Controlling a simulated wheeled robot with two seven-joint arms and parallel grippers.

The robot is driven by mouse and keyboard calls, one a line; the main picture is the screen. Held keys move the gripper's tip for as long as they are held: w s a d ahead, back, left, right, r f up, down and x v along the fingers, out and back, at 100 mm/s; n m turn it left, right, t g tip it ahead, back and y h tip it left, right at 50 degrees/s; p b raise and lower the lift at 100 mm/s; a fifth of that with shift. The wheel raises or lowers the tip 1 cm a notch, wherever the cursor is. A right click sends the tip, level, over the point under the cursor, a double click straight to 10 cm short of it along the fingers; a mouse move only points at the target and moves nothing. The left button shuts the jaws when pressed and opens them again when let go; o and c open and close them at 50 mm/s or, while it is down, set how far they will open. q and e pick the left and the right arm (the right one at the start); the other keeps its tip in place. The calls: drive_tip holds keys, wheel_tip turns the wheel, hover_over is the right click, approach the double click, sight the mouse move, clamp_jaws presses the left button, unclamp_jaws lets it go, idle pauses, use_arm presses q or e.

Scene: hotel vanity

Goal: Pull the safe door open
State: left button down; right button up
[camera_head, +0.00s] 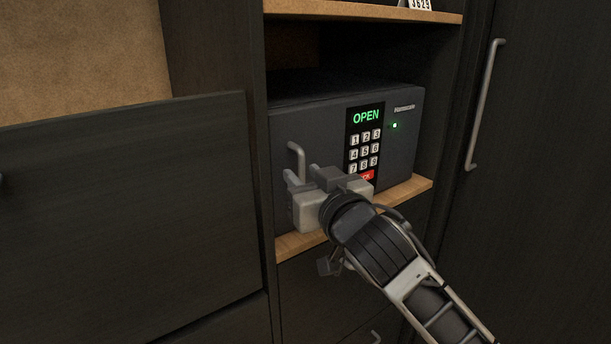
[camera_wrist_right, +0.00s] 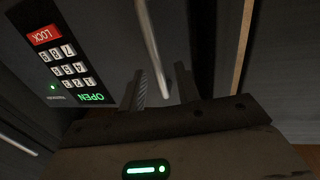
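The dark grey safe (camera_head: 340,120) sits in a shelf niche, its door looking closed flush. Its display (camera_head: 366,117) reads OPEN in green above a keypad, and a small green light is lit. The door's metal bar handle (camera_head: 298,160) is on the left side of the door. My right gripper (camera_head: 303,174) is at the handle's lower part. In the right wrist view, the handle (camera_wrist_right: 151,45) runs down between the fingers (camera_wrist_right: 161,82), with gaps visible on both sides, so the gripper is open. My left gripper is not in view.
A wooden shelf board (camera_head: 415,190) lies under the safe and another (camera_head: 370,10) is above it. A dark panel (camera_head: 130,200) stands to the left. A tall dark door with a long handle (camera_head: 486,105) is on the right.

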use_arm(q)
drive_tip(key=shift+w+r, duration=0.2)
use_arm(e)
drive_tip(key=shift+w, duration=0.2)
drive_tip(key=shift+c, duration=0.2)
